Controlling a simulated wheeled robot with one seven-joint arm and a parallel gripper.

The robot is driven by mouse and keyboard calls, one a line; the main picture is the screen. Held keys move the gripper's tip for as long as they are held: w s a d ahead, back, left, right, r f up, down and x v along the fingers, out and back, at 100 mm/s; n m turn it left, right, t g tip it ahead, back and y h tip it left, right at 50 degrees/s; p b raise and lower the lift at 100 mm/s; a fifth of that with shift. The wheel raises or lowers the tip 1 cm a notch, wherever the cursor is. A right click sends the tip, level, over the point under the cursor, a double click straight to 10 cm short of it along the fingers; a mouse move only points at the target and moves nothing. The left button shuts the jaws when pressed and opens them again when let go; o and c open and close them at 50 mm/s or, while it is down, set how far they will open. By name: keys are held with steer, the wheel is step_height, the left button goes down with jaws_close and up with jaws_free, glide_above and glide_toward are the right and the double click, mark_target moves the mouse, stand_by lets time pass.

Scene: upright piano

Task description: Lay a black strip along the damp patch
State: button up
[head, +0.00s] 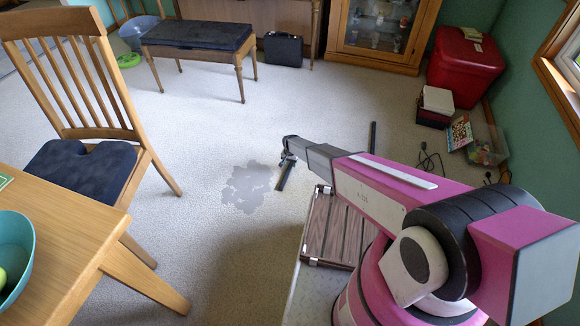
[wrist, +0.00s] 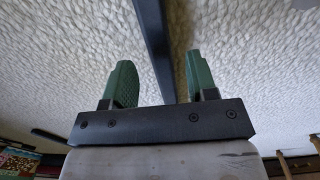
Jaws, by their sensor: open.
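The damp patch (head: 248,187) is a grey, irregular stain on the pale carpet. A black strip (head: 284,176) lies close to its right side, apart from it, with its far end hidden under my gripper. My gripper (head: 288,158) is low over that strip. Neither finger clearly touches the strip. A second black strip (head: 373,135) lies further right on the carpet, partly hidden by my arm.
A slatted wooden rack (head: 325,232) lies beside my base. A wooden chair (head: 85,168) and a table (head: 75,228) with a teal bowl (head: 14,255) stand at left. Dark cables (head: 430,165) and a clear bin (head: 487,147) are at right. The carpet beyond the patch is clear.

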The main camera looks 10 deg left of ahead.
mark_target(290, 167)
step_height(290, 167, up, 10)
steer(key=f, duration=0.1)
steer(key=s+d+r, duration=0.3)
steer(key=d+r, duration=1)
steer(key=s+d+r, duration=1.1)
steer(key=d+r, duration=0.4)
steer(key=s+d+r+n, duration=0.1)
steer(key=s+d+r, duration=0.9)
steer(key=d+r, duration=0.5)
steer(key=shift+s+d, duration=0.4)
steer(key=shift+d, duration=0.4)
